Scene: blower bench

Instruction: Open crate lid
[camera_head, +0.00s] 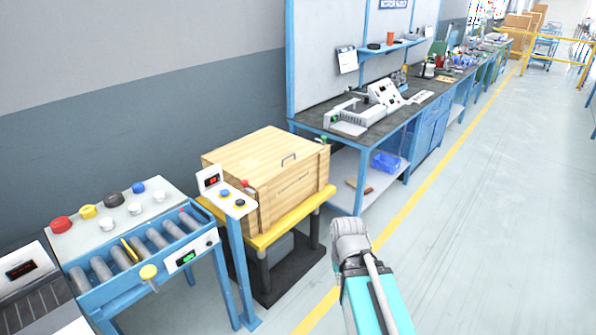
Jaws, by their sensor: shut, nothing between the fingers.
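The wooden crate (290,205) stands on a yellow-topped stand (262,241) left of centre. Its lid (255,150) lies flat on top and looks closed. A small metal handle (289,159) sits near the lid's front right edge. My teal and grey arm reaches up from the bottom of the picture, to the right of the crate and apart from it in the picture. No gripper fingers show.
A control post (232,200) with a red display and buttons stands before the crate's left front corner. A roller conveyor (140,250) is at the left. A blue workbench (370,125) stands behind right. The floor right of the yellow line is clear.

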